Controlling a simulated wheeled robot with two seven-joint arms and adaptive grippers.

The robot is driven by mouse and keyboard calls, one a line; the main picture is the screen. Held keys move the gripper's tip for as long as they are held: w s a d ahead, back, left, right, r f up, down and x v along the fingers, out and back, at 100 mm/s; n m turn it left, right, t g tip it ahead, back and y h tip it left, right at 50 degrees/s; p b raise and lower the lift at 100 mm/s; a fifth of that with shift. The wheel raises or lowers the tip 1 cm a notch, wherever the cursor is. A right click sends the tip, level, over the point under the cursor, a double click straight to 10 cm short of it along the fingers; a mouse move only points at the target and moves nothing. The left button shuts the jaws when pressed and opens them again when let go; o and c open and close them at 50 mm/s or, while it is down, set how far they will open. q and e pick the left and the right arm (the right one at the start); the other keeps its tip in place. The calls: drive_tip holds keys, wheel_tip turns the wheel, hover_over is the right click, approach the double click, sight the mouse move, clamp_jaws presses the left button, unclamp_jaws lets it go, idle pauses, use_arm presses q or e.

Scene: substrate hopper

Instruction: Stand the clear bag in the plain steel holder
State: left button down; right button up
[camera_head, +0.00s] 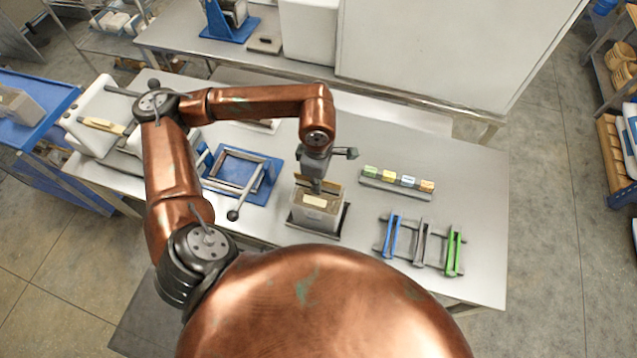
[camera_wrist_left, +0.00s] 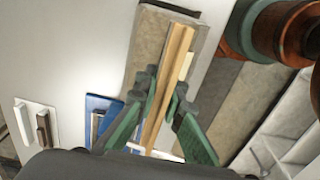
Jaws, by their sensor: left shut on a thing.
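The clear bag (camera_head: 316,214), with greyish contents, a pale label and a tan top strip, is upright at the middle of the bench. My left gripper (camera_head: 317,186) points down from above and is shut on its top strip. In the left wrist view the tan strip (camera_wrist_left: 178,62) runs between the green fingers (camera_wrist_left: 162,103). The plain steel holder (camera_head: 343,222) shows as a dark grey edge around the bag's foot. The bag hides most of it, and I cannot tell whether the bag rests on its floor. My right gripper is out of view.
A blue-based frame (camera_head: 262,190) with a ball-ended lever stands left of the bag. A rack of small coloured blocks (camera_head: 398,183) lies to the right. Blue, grey and green clips (camera_head: 421,243) lie nearer the front right. The bench's right end (camera_head: 483,195) is clear.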

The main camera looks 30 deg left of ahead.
use_arm(q)
drive_tip(key=shift+f+b, duration=0.4)
drive_tip(key=shift+b, duration=0.15)
idle(0.5)
drive_tip(key=c, duration=2)
unclamp_jaws()
drive_tip(key=shift+o, duration=0.2)
wheel_tip(320, 180, up, 12)
